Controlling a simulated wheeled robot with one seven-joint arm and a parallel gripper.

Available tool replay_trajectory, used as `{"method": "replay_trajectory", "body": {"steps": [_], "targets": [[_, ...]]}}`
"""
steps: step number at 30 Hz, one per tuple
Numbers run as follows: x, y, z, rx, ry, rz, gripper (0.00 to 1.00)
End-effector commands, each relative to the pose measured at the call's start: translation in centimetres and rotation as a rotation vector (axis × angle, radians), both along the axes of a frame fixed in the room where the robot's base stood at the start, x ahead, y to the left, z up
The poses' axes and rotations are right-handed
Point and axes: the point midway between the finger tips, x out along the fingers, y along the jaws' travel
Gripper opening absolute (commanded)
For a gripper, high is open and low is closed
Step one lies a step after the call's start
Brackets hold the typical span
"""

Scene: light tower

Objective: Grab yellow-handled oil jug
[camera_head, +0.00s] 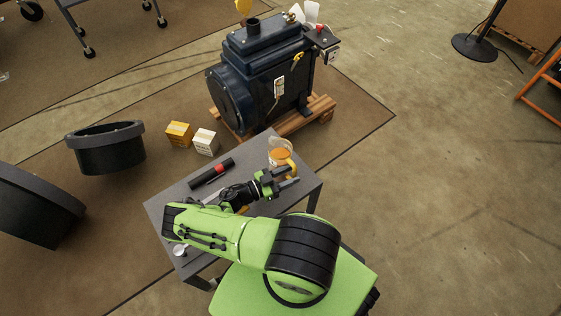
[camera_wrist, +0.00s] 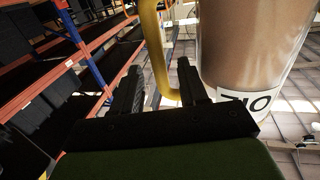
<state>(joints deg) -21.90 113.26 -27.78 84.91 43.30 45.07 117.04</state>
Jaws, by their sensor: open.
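The oil jug (camera_head: 279,146) stands near the far right edge of the grey table, with amber contents showing at its top. Its yellow handle (camera_head: 291,168) faces my gripper (camera_head: 287,178). In the wrist view the jug's body (camera_wrist: 245,45) fills the upper right, with part of an OIL label upside down. The yellow handle (camera_wrist: 153,50) appears in the gap between the open fingers of my gripper (camera_wrist: 159,68), its lower part passing close to the right finger. I cannot tell whether a finger touches it.
The grey table (camera_head: 163,202) also bears a black and red cylinder (camera_head: 211,172) and a small white round item (camera_head: 180,250). Beyond it are a yellow box (camera_head: 179,134), a white box (camera_head: 206,142) and a dark blue machine (camera_head: 265,80) on a pallet.

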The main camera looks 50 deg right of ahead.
Motion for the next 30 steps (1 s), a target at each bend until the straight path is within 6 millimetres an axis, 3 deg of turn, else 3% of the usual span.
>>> {"method": "replay_trajectory", "body": {"steps": [4, 11, 19, 30], "targets": [[-0.9, -1.9, -0.1, 0.0, 0.001, -0.002, 0.43], [-0.9, -2.1, -0.1, 0.001, 0.001, 0.0, 0.41], [-0.9, -2.0, 0.0, 0.001, 0.001, 0.0, 0.0], [-0.9, -2.0, 0.0, 0.001, 0.001, 0.0, 0.0]]}}
